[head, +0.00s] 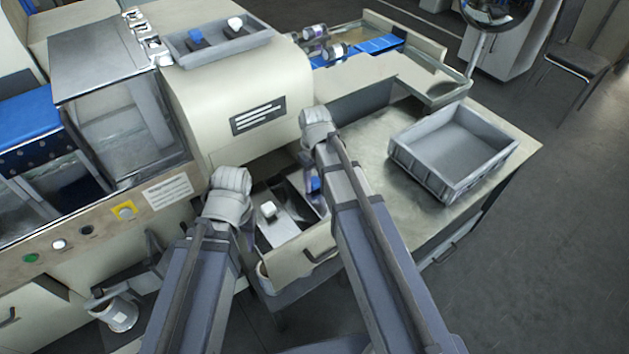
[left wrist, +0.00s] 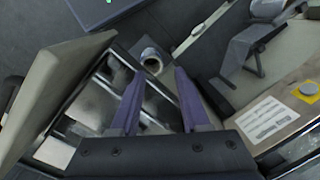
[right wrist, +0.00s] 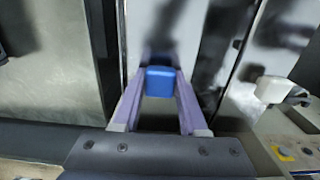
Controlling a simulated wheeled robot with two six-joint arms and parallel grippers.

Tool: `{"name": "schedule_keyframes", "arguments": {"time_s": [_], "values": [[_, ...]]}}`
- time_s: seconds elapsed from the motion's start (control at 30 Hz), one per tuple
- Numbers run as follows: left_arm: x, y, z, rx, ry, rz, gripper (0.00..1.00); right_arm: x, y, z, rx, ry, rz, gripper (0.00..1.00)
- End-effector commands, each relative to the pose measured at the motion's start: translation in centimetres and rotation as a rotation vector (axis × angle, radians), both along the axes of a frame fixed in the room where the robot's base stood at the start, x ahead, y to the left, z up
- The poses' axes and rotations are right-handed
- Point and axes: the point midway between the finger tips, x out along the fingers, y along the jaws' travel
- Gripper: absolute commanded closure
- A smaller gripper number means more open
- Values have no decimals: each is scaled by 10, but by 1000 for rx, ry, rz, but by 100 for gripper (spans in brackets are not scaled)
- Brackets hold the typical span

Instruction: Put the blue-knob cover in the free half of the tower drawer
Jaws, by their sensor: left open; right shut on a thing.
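My right gripper (right wrist: 158,98) is shut on the blue knob of the blue-knob cover (right wrist: 160,82). In the head view the blue knob (head: 314,184) shows in the right half of the open tower drawer (head: 296,262). I cannot tell whether the cover touches the drawer floor. A cover with a white knob (head: 268,209) lies in the drawer's left half; its knob also shows in the right wrist view (right wrist: 272,90). My left gripper (left wrist: 157,102) is open and empty, near the drawer's left side; its fingers are mostly hidden in the head view.
A grey tray (head: 222,48) on top of the machine holds a blue-knobbed and a white-knobbed piece. An empty grey crate (head: 452,150) stands on the metal worktop (head: 380,165) at right. A small metal cup (head: 118,315) is at lower left. The worktop left of the crate is clear.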

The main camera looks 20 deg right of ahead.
Motion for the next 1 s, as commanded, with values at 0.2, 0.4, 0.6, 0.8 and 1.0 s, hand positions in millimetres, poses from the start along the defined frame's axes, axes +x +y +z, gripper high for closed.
{"name": "schedule_keyframes", "arguments": {"time_s": [0.2, 0.4, 0.6, 0.8, 1.0], "values": [[0, 0, -5, 0, 0, 0, 54, 0, 0, -5, 0, 0, 0, 100], [0, 0, -5, 0, 0, 0, 54, 0, 0, -5, 0, 0, 0, 46], [0, 0, -5, 0, 0, 0, 54, 0, 0, -5, 0, 0, 0, 24], [0, 0, -5, 0, 0, 0, 54, 0, 0, -5, 0, 0, 0, 23], [0, 0, -1, 0, 0, 0, 54, 0, 0, -1, 0, 0, 0, 23]]}}
